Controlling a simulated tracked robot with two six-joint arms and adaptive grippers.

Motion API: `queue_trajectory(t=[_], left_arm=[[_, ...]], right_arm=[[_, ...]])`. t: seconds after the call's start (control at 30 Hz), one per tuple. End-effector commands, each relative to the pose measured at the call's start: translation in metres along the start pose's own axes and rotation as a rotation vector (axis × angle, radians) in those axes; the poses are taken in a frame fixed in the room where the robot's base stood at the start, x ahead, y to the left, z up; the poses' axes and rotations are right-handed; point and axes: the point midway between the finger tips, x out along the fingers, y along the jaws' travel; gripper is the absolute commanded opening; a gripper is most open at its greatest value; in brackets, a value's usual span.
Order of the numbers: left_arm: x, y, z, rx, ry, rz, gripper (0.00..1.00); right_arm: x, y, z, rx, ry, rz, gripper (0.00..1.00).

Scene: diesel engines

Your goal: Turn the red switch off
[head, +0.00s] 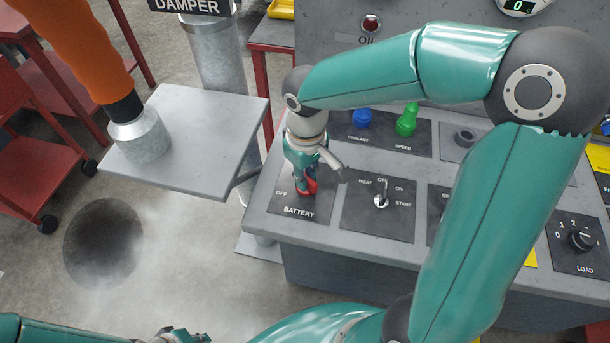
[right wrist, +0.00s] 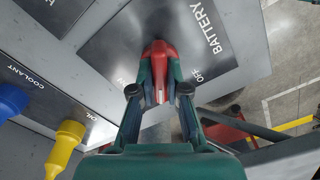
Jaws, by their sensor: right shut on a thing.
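The red switch (head: 309,187) is on the dark BATTERY plate (head: 291,201) at the left end of the grey console. In the right wrist view, the red switch (right wrist: 158,58) lies between the fingers, with OFF to the right and a partly hidden ON to the left. Its exact setting is hard to tell. My right gripper (head: 304,184) points down and is shut on the red switch; its fingers (right wrist: 159,88) flank the handle. My left gripper (head: 182,336) shows only in part at the bottom edge of the head view, away from the console.
A key switch (head: 380,198) sits just right of the BATTERY plate. Blue (head: 361,118) and green (head: 407,120) knobs stand behind it. A grey plate on a stand (head: 212,135) is left of the console, with an orange-sleeved part (head: 75,45) over it. A red cart (head: 35,165) stands farther left.

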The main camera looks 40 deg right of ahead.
Motion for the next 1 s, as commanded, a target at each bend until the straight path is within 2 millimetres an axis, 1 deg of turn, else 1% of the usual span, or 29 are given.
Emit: queue_trajectory(t=[0.2,0.5,0.7,1.0], left_arm=[[-0.0007,0.0003,0.0,0.0,0.0,0.0,0.0],[-0.0024,0.0009,0.0,0.0,0.0,0.0,0.0],[-0.0032,0.0012,0.0,0.0,0.0,0.0,0.0],[-0.0036,0.0013,0.0,0.0,0.0,0.0,0.0]], right_arm=[[-0.0006,0.0,-0.0002,-0.205,0.001,0.0,0.0],[-0.0006,0.0002,0.0001,-0.443,0.0,0.0,0.0],[-0.0005,0.0003,0.0002,-0.543,0.0,0.0,0.0],[-0.0003,0.0004,0.0003,-0.599,-0.001,0.0,0.0]])
